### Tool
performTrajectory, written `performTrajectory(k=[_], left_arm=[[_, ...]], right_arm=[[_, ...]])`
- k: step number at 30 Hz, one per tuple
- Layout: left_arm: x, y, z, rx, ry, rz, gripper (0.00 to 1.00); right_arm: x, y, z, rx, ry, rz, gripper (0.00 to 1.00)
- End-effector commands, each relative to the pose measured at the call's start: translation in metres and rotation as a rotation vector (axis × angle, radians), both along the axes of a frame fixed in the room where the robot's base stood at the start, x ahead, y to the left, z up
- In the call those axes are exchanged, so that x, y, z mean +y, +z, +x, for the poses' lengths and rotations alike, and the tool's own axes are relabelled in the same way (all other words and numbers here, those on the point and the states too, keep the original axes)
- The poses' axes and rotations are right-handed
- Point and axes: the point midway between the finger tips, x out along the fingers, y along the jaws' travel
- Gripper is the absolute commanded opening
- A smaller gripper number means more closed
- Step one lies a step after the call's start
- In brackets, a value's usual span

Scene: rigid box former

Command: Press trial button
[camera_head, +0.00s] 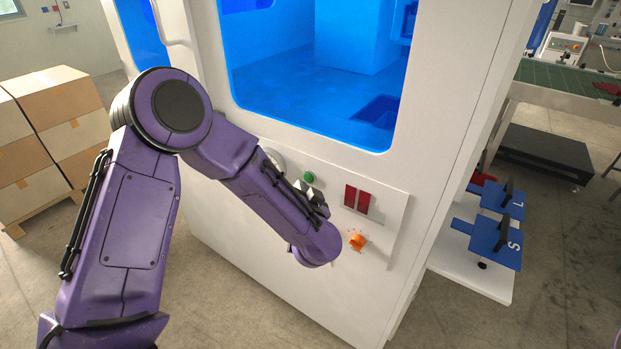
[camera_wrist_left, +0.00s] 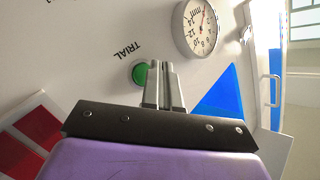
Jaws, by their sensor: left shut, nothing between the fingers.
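The green trial button (camera_head: 308,177) sits on the white control panel of the machine. In the left wrist view the green button (camera_wrist_left: 139,74) lies just under the word TRIAL, left of my fingertips. My left gripper (camera_wrist_left: 160,68) is shut and empty, its fingers pointing at the panel beside the button. In the head view the left gripper (camera_head: 306,188) shows small and partly hidden by my purple wrist, just below the button. I cannot tell whether the fingers touch the panel. My right gripper is not in view.
The panel also has a round gauge (camera_wrist_left: 200,28), red displays (camera_head: 357,199) and an orange knob (camera_head: 357,241). Above is a blue-tinted window (camera_head: 310,70). Cardboard boxes (camera_head: 50,130) stand at left; blue plates marked L and S (camera_head: 495,240) are at right.

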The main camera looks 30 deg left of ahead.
Motion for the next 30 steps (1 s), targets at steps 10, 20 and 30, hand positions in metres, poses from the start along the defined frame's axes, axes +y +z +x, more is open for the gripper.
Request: performTrajectory(k=[10, 20, 30], left_arm=[[0.001, 0.002, -0.017, 0.003, -0.001, 0.003, 0.00], [0.004, 0.001, -0.047, 0.001, 0.000, 0.001, 0.00], [0.004, 0.000, -0.050, 0.000, 0.001, 0.000, 0.00]], right_arm=[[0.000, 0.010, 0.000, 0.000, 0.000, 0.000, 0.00], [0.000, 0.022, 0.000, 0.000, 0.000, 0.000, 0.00], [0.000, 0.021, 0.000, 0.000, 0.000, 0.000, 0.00]])
